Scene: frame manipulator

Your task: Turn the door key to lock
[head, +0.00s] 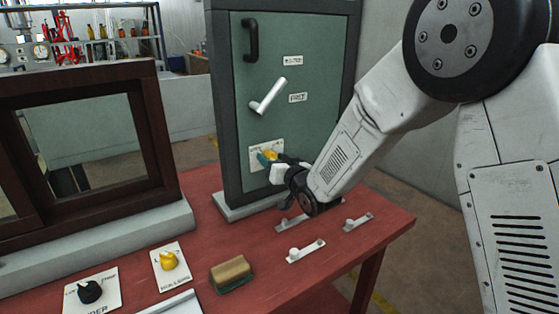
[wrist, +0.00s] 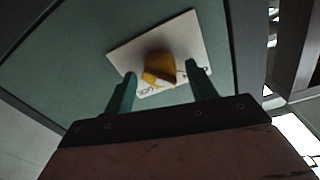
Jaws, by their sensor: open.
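The yellow door key (wrist: 158,68) sits on a white label plate (wrist: 125,58) on the green door. In the wrist view it lies between the two green fingers of my gripper (wrist: 160,92), with a gap to each side. In the head view the key (head: 271,153) shows as a small yellow spot on the plate (head: 256,143) low on the green door (head: 235,90), partly covered by my gripper (head: 268,158). My gripper is open around the key. The plate's lettering is partly hidden.
A silver lever handle (head: 268,97) and a black pull handle (head: 251,40) are higher on the door. A dark window frame (head: 165,140) stands left. The red table (head: 205,190) carries a yellow knob (head: 168,260), a black knob (head: 90,291), a brown block (head: 231,272) and small bolts.

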